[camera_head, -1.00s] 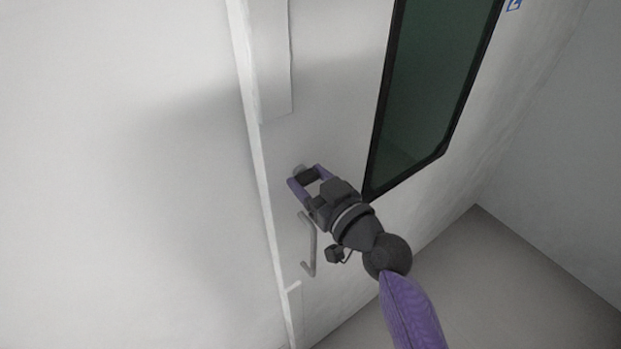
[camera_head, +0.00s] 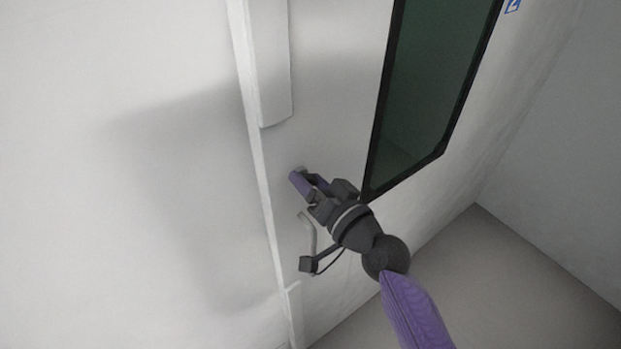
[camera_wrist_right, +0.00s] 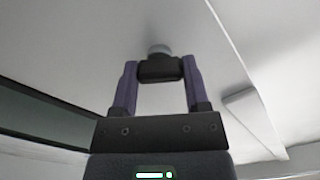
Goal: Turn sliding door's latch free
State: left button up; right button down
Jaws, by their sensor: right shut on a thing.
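The sliding door (camera_head: 345,110) is pale grey with a dark window. Its latch, a dark knob on a round light base, sits near the door's left edge. In the right wrist view the latch (camera_wrist_right: 159,69) lies between the two purple fingertips. My right gripper (camera_head: 303,178) is shut on it; in the head view the fingers mostly hide the latch. The right gripper also shows in the right wrist view (camera_wrist_right: 160,72). My left gripper is in neither view.
The dark window (camera_head: 430,90) is to the right. A pale raised cover (camera_head: 270,65) runs along the door edge above. Open floor (camera_head: 500,290) lies at lower right.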

jog(key=m+p, duration=0.1)
jog(key=m, duration=0.4)
jog(key=shift+m, duration=0.3)
jog(key=m, duration=0.4)
jog(key=shift+m, duration=0.4)
jog(key=shift+m+p, duration=0.3)
jog(key=shift+c, duration=0.4)
grip_release()
jog(key=b+v, duration=0.1)
jog(key=v, duration=0.9)
